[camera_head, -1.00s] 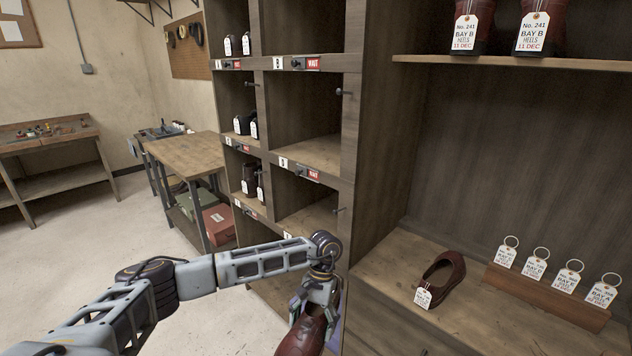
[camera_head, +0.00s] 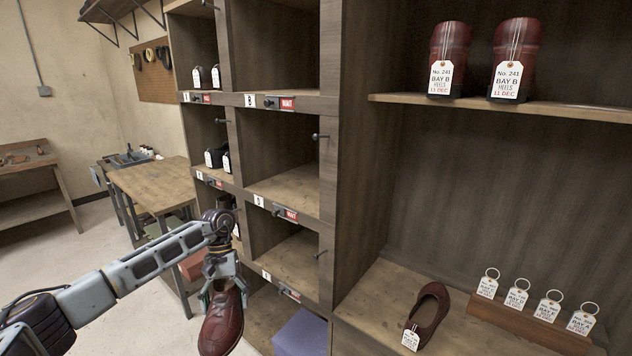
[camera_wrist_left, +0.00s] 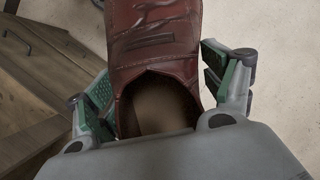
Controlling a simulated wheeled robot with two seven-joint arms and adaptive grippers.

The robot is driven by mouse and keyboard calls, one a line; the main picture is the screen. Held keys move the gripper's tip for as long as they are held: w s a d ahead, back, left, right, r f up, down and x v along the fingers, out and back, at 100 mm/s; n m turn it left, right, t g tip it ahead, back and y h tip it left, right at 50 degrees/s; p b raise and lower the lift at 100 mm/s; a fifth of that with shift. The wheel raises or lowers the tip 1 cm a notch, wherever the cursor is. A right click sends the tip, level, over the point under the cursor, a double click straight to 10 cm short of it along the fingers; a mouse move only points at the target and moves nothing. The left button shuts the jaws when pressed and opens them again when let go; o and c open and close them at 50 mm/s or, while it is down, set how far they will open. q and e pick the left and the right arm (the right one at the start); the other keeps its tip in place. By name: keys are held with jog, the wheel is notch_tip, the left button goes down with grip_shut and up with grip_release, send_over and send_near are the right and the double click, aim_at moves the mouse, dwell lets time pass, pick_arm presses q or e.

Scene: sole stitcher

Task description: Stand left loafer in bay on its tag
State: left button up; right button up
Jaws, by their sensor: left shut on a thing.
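My left gripper (camera_head: 223,287) is shut on a dark red leather loafer (camera_head: 221,325). It holds the loafer by the heel end, toe hanging down, in front of the bays. In the left wrist view the loafer (camera_wrist_left: 155,45) sits between the green-padded fingers, its opening toward the camera. A second dark red loafer (camera_head: 430,312) lies on the counter, with a white tag (camera_head: 410,340) at its near end; I cannot read that tag surely. The bay cabinet (camera_head: 329,130) has numbered openings with red WAIT labels. The right-hand middle bay (camera_head: 285,190) looks empty. My right gripper is out of view.
Several ringed white tags stand in a wooden holder (camera_head: 520,325) on the counter (camera_head: 370,300). Tagged dark red footwear (camera_head: 450,50) stands on the upper shelf. A purple block (camera_head: 300,333) is low in the cabinet. Small pegs stick out beside the bays. A wooden table (camera_head: 155,185) stands left.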

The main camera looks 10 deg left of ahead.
pick_arm(q)
jog(key=w+a+r+n+t+p, duration=0.1)
jog(key=a+r+n+t, duration=0.3)
jog(key=r+n, duration=0.7)
jog(key=w+a+r+n+t+p, duration=0.1)
jog(key=w+a+r+n+t, duration=0.3)
jog(key=r+n, duration=0.8)
jog(key=shift+a+n+t+p, duration=0.35)
jog(key=shift+a+n, duration=0.7)
jog(key=shift+n, duration=0.95)
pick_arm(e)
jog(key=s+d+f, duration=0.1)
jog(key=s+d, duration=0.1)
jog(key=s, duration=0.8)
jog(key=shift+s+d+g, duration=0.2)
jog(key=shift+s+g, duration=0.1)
pick_arm(q)
jog(key=shift+y, duration=0.3)
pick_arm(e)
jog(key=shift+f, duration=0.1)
pick_arm(q)
jog(key=shift+r, duration=0.1)
